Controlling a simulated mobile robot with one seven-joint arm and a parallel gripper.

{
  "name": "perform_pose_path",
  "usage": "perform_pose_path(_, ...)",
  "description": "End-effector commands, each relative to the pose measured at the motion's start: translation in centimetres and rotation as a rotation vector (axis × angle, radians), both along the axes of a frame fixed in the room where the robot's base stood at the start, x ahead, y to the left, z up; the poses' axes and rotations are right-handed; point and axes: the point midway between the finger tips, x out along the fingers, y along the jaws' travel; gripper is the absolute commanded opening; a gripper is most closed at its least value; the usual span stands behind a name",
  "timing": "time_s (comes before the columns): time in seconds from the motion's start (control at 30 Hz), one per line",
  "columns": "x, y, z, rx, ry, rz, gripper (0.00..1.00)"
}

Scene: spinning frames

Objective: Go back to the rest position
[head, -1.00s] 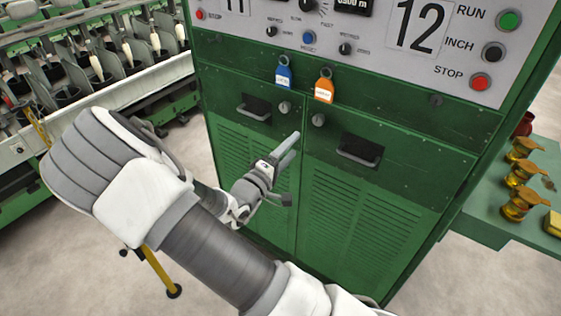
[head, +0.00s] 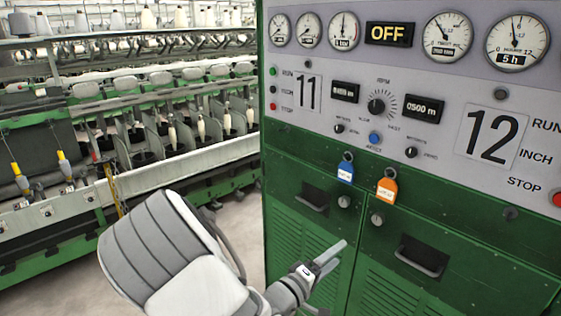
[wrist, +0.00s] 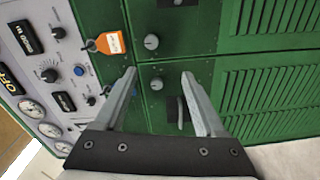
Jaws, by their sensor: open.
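My gripper (head: 330,257) is in front of the green cabinet doors (head: 325,235), below the control panel, in the head view. In the wrist view my gripper (wrist: 158,72) shows two fingers spread apart with nothing between them. Beyond the fingers are the green doors (wrist: 150,112) with their round knobs. My arm is bent, with its elbow at the lower left of the head view.
The control panel (head: 460,90) carries gauges, an "OFF" display (head: 389,34) and buttons. A blue tag (head: 345,172) and an orange tag (head: 387,190) hang below it. Spinning frames (head: 130,130) stand at the left, with pale floor (head: 240,222) between.

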Motion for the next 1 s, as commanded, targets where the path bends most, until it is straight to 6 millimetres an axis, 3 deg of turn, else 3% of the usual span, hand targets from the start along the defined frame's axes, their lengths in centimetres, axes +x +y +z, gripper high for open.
perform_pose_path(0.27, 2.4, 2.0, -1.6, 0.536, 0.007, 0.1, 0.72)
perform_pose_path(0.53, 2.6, 6.5, 1.1, 1.039, 0.028, 0.207, 0.72)
perform_pose_path(0.77, 0.1, 9.3, 6.1, 1.35, 0.082, 0.282, 0.72)
perform_pose_path(1.0, -5.4, 10.2, 11.3, 1.532, 0.176, 0.312, 0.72)
